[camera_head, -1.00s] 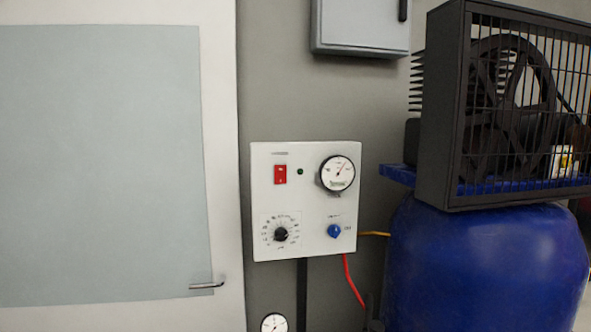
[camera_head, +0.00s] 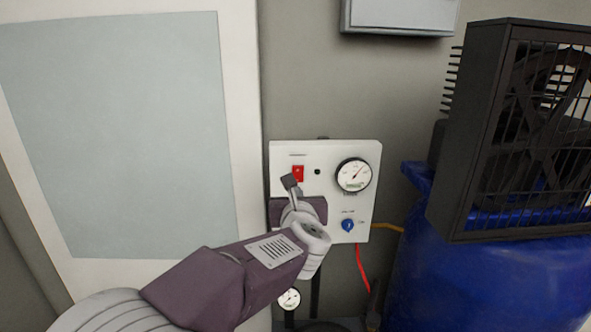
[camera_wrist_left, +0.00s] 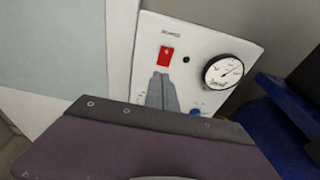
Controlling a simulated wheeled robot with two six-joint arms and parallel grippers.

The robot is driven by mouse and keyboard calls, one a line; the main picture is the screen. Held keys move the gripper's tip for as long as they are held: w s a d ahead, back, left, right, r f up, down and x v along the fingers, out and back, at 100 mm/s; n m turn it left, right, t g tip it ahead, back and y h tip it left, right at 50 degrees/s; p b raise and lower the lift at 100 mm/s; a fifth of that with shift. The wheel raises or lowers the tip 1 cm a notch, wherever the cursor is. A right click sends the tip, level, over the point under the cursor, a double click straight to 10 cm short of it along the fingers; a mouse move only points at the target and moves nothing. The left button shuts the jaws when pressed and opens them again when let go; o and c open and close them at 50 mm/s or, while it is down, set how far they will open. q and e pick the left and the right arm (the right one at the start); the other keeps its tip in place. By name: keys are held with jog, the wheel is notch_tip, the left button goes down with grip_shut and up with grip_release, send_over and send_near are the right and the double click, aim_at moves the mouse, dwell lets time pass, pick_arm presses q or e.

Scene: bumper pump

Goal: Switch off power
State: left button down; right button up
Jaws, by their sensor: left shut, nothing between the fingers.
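The white control panel (camera_head: 325,153) on the wall carries a red rocker switch (camera_head: 298,173) at its upper left. The switch also shows in the left wrist view (camera_wrist_left: 166,57). My left gripper (camera_head: 290,182) is shut and empty, its tips just below the switch in both views. I cannot tell whether the tips touch it. A small round lamp (camera_head: 317,172) beside the switch looks dark in the head view and dark green in the left wrist view (camera_wrist_left: 186,59). My left gripper and arm hide the panel's lower left, where the black dial was. My right gripper is not in view.
A round gauge (camera_head: 354,175) and a blue knob (camera_head: 348,225) sit on the panel's right side. A blue tank (camera_head: 480,285) with a caged black fan (camera_head: 520,130) stands to the right. A grey box (camera_head: 400,16) hangs above. A door (camera_head: 235,120) is on the left.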

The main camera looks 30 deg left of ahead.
pick_arm(q)
jog(key=w, duration=0.1)
jog(key=p, duration=0.2)
send_near(295, 171)
jog(key=w+a+f, duration=0.2)
jog(key=w, duration=0.1)
jog(key=p, duration=0.1)
jog(key=w+p, duration=0.1)
jog(key=shift+w+a+r, duration=0.3)
jog(key=shift+r, duration=0.05)
jog(key=shift+w+a+p, duration=0.35)
jog(key=shift+w, duration=0.05)
jog(key=shift+f, duration=0.1)
jog(key=shift+w+a+b, duration=0.1)
jog(key=shift+w+b, duration=0.15)
jog(key=shift+b, duration=0.35)
jog(key=shift+w, duration=0.1)
jog(key=shift+a, duration=0.1)
